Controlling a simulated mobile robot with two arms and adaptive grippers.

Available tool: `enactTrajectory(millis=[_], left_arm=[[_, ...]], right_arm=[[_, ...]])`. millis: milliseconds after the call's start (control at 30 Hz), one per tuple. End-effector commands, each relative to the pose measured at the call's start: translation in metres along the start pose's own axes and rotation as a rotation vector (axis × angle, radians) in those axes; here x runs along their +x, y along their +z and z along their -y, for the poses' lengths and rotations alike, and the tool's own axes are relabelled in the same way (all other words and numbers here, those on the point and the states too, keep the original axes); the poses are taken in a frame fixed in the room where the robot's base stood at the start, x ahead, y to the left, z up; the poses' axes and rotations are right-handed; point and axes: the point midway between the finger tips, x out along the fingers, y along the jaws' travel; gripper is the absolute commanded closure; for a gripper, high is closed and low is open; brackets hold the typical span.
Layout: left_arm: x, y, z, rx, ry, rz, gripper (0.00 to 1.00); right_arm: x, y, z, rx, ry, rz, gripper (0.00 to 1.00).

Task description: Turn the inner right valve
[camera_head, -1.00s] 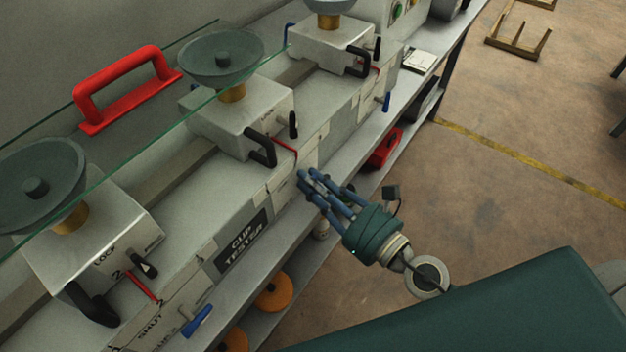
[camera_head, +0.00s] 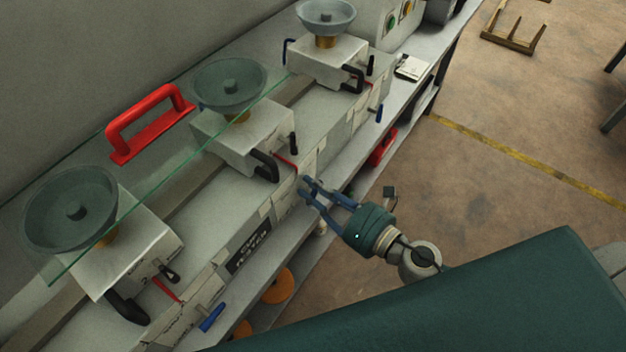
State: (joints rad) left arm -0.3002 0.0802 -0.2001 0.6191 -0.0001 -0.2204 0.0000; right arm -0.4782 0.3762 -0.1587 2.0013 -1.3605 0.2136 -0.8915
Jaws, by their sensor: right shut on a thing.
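My right gripper (camera_head: 314,192) is at the front face of the long grey cup tester (camera_head: 217,279). Its blue fingers are shut at the inner right valve, below the middle unit's red lever. The fingers cover the valve, so its handle cannot be made out. My left gripper is not in view.
Grey bowls (camera_head: 229,86) stand on white units along the bench. Orange discs (camera_head: 278,287) sit on the lower shelf. Open brown floor (camera_head: 480,190) is at the right.

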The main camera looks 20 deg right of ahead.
Motion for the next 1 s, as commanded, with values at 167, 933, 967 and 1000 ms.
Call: enactTrajectory(millis=[167,933,967,1000], left_arm=[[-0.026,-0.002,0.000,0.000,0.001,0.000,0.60],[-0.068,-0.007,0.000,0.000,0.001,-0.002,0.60],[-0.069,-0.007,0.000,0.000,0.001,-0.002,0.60],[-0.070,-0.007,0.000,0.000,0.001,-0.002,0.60]], right_arm=[[0.001,0.007,0.000,0.163,-0.002,-0.031,1.00],[0.003,0.001,0.013,0.749,-0.001,-0.147,1.00],[0.003,0.001,0.013,0.762,-0.001,-0.150,1.00],[0.003,0.001,0.013,0.778,-0.001,-0.153,1.00]])
